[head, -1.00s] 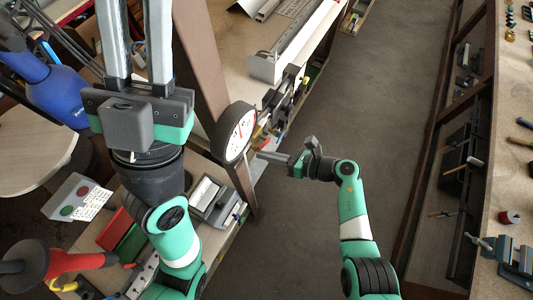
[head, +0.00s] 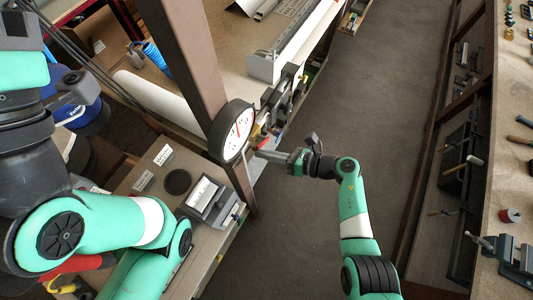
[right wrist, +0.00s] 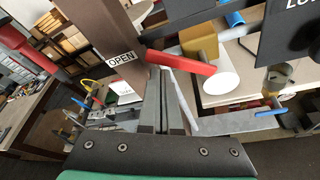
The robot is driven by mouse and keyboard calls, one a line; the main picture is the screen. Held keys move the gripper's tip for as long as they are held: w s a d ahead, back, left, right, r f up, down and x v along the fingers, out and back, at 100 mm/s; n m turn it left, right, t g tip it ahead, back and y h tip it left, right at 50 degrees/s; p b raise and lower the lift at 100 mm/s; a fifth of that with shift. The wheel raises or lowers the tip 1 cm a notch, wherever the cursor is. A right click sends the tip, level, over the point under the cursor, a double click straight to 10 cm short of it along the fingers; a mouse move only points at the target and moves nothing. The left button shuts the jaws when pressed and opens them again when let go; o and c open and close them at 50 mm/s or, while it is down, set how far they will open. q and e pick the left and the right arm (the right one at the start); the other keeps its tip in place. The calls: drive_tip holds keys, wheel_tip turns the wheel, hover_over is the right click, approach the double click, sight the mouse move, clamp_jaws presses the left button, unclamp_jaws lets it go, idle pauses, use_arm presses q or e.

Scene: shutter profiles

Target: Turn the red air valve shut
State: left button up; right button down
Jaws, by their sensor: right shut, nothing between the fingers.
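The red valve handle (right wrist: 180,62) lies slantwise in the right wrist view, just beyond the fingertips, on a yellowish body (right wrist: 203,42) with a pale round end. An "OPEN" label (right wrist: 121,58) is on the brown post to its left. My right gripper (right wrist: 167,80) is shut and empty, its fingers pointing at the handle's left part. I cannot tell whether they touch it. In the head view my right gripper (head: 262,155) is beside the post, just below the gauge. My left arm is at the left edge, its fingertips out of view.
A round white gauge (head: 235,132) sits on the brown post (head: 190,60). A bench (head: 240,35) stands behind, with metal profiles on it. A blue tank (head: 75,95) is at the left. The floor (head: 370,100) to the right of the post is clear.

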use_arm(q)
drive_tip(key=shift+w+d+f+b, duration=0.1)
drive_tip(key=shift+d+f+b, duration=0.1)
drive_tip(key=shift+f+b, duration=0.25)
use_arm(e)
drive_tip(key=shift+w+r+m, duration=0.1)
drive_tip(key=shift+r+m, duration=0.1)
drive_tip(key=shift+m, duration=0.1)
